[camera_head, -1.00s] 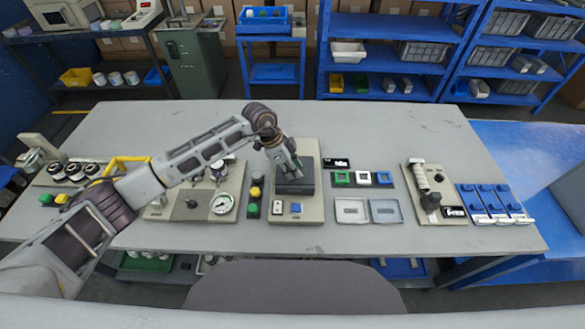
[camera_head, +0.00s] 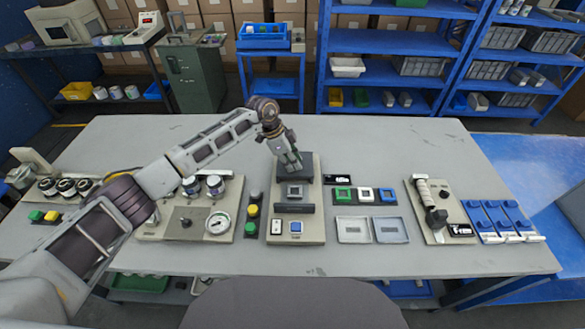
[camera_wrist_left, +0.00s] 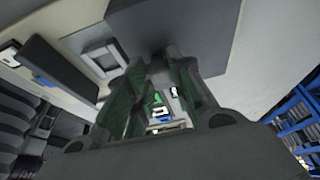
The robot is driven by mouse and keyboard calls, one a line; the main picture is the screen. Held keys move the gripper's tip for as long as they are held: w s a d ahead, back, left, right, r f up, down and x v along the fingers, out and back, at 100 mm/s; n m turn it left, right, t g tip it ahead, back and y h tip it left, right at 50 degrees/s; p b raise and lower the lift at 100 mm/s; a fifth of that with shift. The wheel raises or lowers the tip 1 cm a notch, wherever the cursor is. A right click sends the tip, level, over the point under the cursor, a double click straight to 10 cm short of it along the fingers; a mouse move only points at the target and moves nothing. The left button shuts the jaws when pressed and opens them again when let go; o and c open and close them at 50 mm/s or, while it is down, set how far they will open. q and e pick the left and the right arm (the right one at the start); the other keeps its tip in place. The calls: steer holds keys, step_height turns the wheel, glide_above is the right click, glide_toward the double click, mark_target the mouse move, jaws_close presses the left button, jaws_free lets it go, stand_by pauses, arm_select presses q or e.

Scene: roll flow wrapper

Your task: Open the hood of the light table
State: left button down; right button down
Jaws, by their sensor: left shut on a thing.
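The light table (camera_head: 275,231) is the beige unit at the middle of the table, with a white switch and a blue button at its front. Its dark grey hood (camera_head: 312,168) is raised at the back, baring a grey square window (camera_head: 295,190) and a dark bar in front of it. My left gripper (camera_head: 295,167) is at the hood, shut on it; its fingers partly cover the hood. In the left wrist view the hood (camera_wrist_left: 150,25) shows as a dark panel beyond the green-padded fingers, and the square window (camera_wrist_left: 100,58) lies at upper left. My right gripper is not in view.
Left of the light table are green and yellow buttons (camera_head: 252,210) and a gauge unit (camera_head: 190,222). To the right are colored square frames (camera_head: 365,195), two clear trays (camera_head: 371,230) and a lever unit (camera_head: 436,205). The table behind the hood is clear.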

arm_select(q)
steer(key=shift+w, duration=0.55)
steer(key=shift+w+b, duration=0.4)
steer(key=shift+w, duration=0.25)
steer(key=c, duration=1.2)
jaws_free()
steer(key=shift+c, duration=0.2)
steer(key=v, duration=1.2)
steer(key=shift+s, duration=0.15)
